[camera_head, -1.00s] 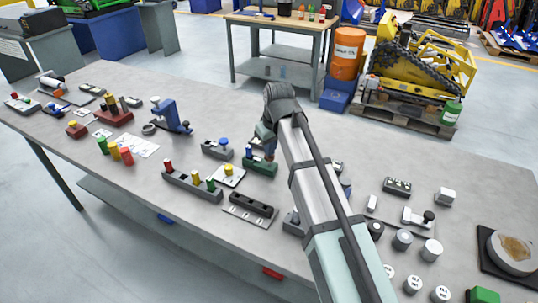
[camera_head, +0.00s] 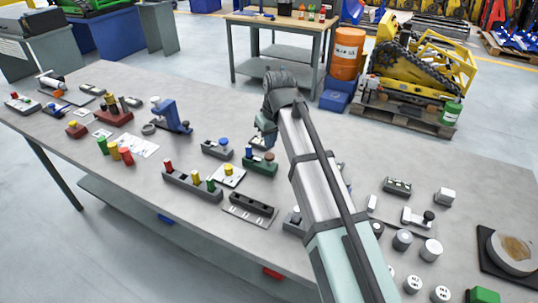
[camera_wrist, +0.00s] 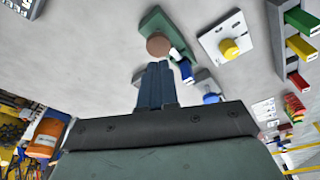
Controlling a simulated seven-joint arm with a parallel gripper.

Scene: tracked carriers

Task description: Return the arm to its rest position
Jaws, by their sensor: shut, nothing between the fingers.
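My gripper (camera_head: 267,138) is above the grey table (camera_head: 110,190) near its middle, with its fingers together and nothing between them. The shut dark fingers also show in the wrist view (camera_wrist: 157,70). Just beyond the fingertips in the picture is a green fixture (camera_wrist: 160,22) with a brown round knob and a blue-and-white peg. In the head view the green fixture (camera_head: 259,167) lies just below my gripper. I cannot tell the exact height of the fingertips, but they look clear of the fixture.
A grey block with coloured pegs (camera_head: 190,187), a white plate with a yellow knob (camera_head: 228,175) and a dark slotted block (camera_head: 250,209) lie in front. A blue stand (camera_head: 172,118) is to the left. Grey cylinders (camera_head: 402,240) are to the right. The back table edge is clear.

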